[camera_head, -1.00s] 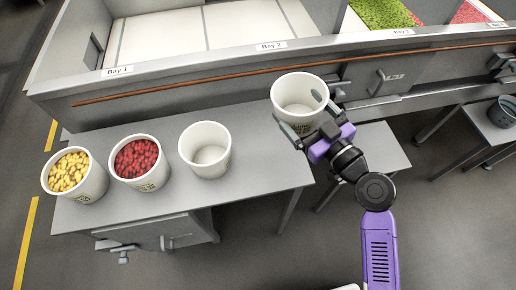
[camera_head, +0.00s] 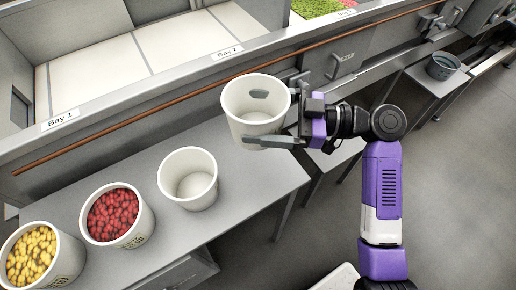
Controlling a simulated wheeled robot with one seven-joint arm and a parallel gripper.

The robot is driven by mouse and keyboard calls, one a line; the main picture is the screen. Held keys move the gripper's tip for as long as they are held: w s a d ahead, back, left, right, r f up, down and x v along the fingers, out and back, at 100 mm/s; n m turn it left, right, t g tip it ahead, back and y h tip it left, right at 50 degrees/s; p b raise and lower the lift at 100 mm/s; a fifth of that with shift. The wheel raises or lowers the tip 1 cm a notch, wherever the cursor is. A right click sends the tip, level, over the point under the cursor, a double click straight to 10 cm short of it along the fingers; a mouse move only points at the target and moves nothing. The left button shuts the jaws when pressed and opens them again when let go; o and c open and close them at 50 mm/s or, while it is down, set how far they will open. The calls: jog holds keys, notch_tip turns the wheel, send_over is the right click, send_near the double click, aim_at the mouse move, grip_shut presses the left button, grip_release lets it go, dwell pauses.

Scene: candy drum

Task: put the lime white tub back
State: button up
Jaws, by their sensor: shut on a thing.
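Three more white tubs stand in a row on that table: an empty one (camera_head: 188,199), one with red candy (camera_head: 110,236) and one with yellow candy (camera_head: 65,266). The label that would mark the lime tub cannot be read on the held tub, and no lime candy is in any of these tubs.
The grey table (camera_head: 245,176) has bare room right of the standing empty tub. Behind it runs a walled counter with signs Bay 1 (camera_head: 60,120) and Bay 2 (camera_head: 227,53). Green candy (camera_head: 314,7) lies in a far bay. A dark bucket (camera_head: 442,66) stands on another table at right.

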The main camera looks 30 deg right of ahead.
notch_tip(320, 180, down, 13)
jog(key=shift+r, duration=0.1)
dwell(0.3)
jog(key=shift+f+b, duration=0.25)
jog(key=shift+b, duration=0.1)
jog(key=o, duration=1.8)
jog(key=shift+r, duration=0.1)
jog(key=shift+r, duration=0.15)
jog(key=shift+s+d, duration=0.15)
jog(key=shift+d, duration=0.15)
jog(key=b+v, duration=0.1)
jog(key=v, duration=1)
jog(key=shift+s+d+b, duration=0.1)
jog(key=shift+s+b, duration=0.1)
jog(key=shift+b, duration=0.2)
